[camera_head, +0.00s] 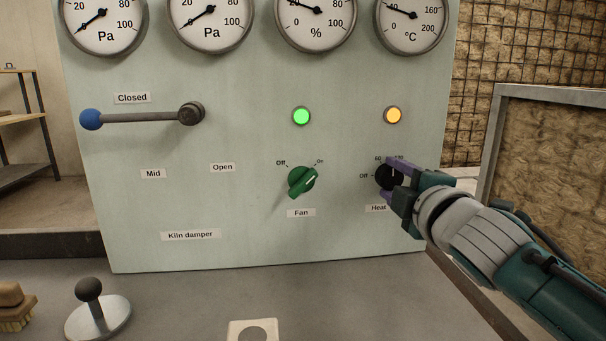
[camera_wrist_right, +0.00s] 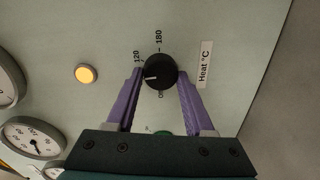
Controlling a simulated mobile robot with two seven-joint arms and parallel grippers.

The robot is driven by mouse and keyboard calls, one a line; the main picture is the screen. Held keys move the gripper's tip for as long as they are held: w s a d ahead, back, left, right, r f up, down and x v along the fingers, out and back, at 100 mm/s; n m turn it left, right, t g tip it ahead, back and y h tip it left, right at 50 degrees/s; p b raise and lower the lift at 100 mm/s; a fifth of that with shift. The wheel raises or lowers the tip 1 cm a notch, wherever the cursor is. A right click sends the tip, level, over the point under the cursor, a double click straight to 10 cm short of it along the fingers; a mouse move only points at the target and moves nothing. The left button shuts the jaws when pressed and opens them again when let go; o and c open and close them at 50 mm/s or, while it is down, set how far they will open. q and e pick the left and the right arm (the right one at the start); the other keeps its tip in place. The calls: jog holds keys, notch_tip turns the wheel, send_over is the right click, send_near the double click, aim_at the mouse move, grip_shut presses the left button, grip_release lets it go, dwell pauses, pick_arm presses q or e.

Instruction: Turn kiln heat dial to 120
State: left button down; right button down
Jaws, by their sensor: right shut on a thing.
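The black heat dial (camera_head: 389,178) is on the upright panel (camera_head: 250,240), above a "Heat" label. My right gripper (camera_head: 393,182) is shut on it; the purple fingers grip the dial from both sides. In the right wrist view the dial (camera_wrist_right: 160,71) sits between the fingertips (camera_wrist_right: 160,78). Its white mark points between 60 and 120, short of the "120" label (camera_wrist_right: 137,57); the 60 mark is hidden there. The "180" label (camera_wrist_right: 158,34) is further round. An amber lamp (camera_head: 393,115) is lit above the dial. My left gripper is not in view.
The green fan knob (camera_head: 302,182) points towards On, below a lit green lamp (camera_head: 301,116). The damper lever (camera_head: 145,117) lies level at Closed. The °C gauge (camera_head: 411,22) reads low. A round-based stand (camera_head: 96,318) and a brush (camera_head: 14,305) are on the bench.

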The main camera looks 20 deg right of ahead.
jog(key=m+p, duration=0.1)
jog(key=m, duration=0.3)
jog(key=shift+r+m+y, duration=0.1)
jog(key=shift+m+y, duration=0.2)
jog(key=shift+d+m, duration=0.1)
jog(key=shift+m, duration=0.6)
jog(key=shift+c, duration=1.4)
grip_release()
